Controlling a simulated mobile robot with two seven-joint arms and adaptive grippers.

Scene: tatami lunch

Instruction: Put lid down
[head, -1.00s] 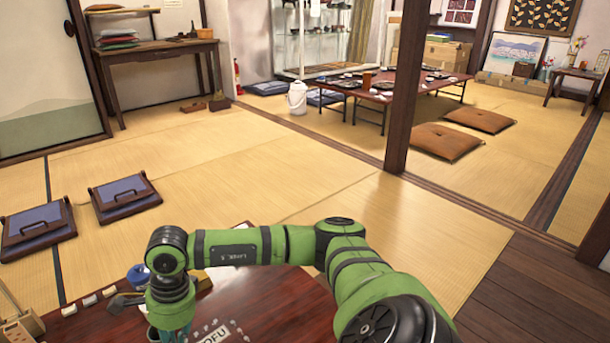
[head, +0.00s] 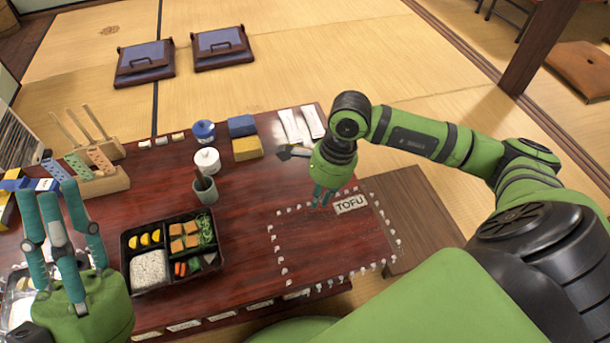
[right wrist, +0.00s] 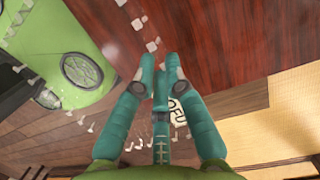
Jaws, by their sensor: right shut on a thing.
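A clear lid (head: 320,242) shows as a faint see-through sheet outlined by small white glints, on the right part of the dark table. A TOFU label (head: 350,203) shows at its far edge; I cannot tell whether it is on the lid. My right gripper (head: 322,198) points down at the lid's far edge and is shut on it. In the right wrist view its fingertips (right wrist: 160,66) are close together; the lid is hardly visible. A black bento box (head: 130,288) with rice and sections of food stands open to the left. My left gripper (head: 52,190) is raised, open and empty.
A dark cup (head: 205,191), white jar (head: 207,160), blue pot (head: 203,131), and blue and yellow blocks (head: 245,140) stand behind. A wooden rack (head: 103,183) is at left. Bare table lies between bento and lid.

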